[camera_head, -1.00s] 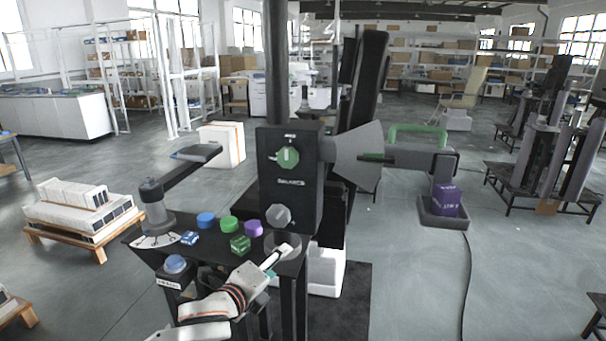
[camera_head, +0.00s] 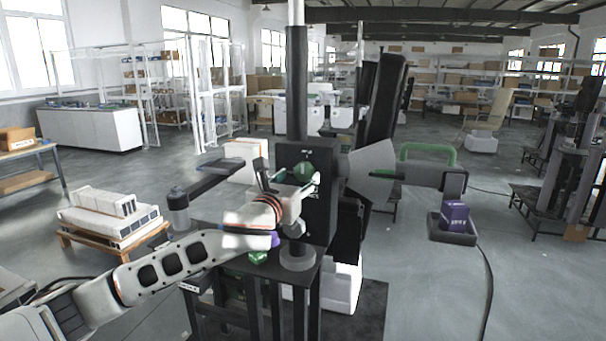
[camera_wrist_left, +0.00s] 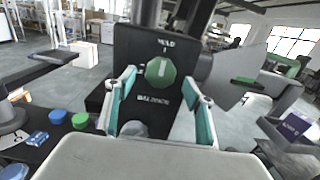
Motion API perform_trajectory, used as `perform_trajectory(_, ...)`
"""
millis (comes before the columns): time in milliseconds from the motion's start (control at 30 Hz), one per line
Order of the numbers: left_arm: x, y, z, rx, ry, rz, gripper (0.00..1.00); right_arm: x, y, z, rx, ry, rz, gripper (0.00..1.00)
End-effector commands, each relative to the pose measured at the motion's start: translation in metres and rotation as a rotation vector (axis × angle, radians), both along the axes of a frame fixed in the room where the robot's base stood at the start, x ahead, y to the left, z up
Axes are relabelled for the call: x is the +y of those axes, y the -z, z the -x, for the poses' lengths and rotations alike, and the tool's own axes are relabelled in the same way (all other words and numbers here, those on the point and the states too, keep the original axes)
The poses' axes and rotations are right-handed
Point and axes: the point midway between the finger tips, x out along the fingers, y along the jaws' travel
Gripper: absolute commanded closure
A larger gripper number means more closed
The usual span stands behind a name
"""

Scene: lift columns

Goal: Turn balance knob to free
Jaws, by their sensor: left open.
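The green balance knob (camera_head: 303,172) is on the front of a dark upright panel (camera_head: 318,215). In the left wrist view the round knob (camera_wrist_left: 160,72) has a pale mark standing upright, toward the lettering above it, which seems to read HOLD. The word BALANCE is below it. My left gripper (camera_head: 288,178) is in front of the panel, with its fingers open. In the left wrist view its teal-padded fingers (camera_wrist_left: 160,84) stand to either side of the knob with nothing held; contact is not visible. My right gripper is not in view.
Blue (camera_wrist_left: 58,117) and green (camera_wrist_left: 80,120) knobs stand on the console at left. At right, an arm with a green handle (camera_head: 428,148) bears a tray (camera_head: 452,238) with a purple block (camera_head: 455,215).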

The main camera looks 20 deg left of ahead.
Motion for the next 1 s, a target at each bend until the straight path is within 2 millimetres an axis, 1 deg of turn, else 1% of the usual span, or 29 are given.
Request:
perform_trajectory(33, -0.001, -0.001, -0.008, 0.0, -0.001, 0.001, 0.47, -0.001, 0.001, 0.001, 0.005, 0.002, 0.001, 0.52)
perform_trajectory(100, -0.001, -0.001, -0.017, 0.001, 0.0, 0.002, 0.47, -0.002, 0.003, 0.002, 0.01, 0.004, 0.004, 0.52)
perform_trajectory(233, -0.001, 0.0, -0.029, 0.0, 0.0, 0.002, 0.47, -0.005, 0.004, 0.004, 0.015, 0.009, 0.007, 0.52)
perform_trajectory(400, -0.002, 0.0, -0.035, 0.0, 0.001, 0.002, 0.47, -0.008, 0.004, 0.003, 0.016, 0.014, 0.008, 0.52)
perform_trajectory(633, -0.002, 0.0, -0.035, 0.0, 0.002, 0.002, 0.47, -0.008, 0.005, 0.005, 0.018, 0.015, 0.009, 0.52)
perform_trajectory(667, -0.002, 0.0, -0.035, 0.0, 0.001, 0.002, 0.54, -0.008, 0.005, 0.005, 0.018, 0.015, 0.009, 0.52)
perform_trajectory(700, -0.002, 0.0, -0.035, 0.0, 0.001, 0.002, 0.65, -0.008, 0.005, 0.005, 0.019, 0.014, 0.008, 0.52)
perform_trajectory(767, -0.002, 0.0, -0.035, 0.0, 0.001, 0.002, 0.8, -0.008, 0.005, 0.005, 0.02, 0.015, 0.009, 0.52)
perform_trajectory(800, -0.002, 0.0, -0.035, 0.0, 0.001, 0.002, 0.85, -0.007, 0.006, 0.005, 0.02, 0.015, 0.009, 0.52)
perform_trajectory(1000, -0.002, 0.0, -0.035, 0.0, 0.001, 0.007, 0.85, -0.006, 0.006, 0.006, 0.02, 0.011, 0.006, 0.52)
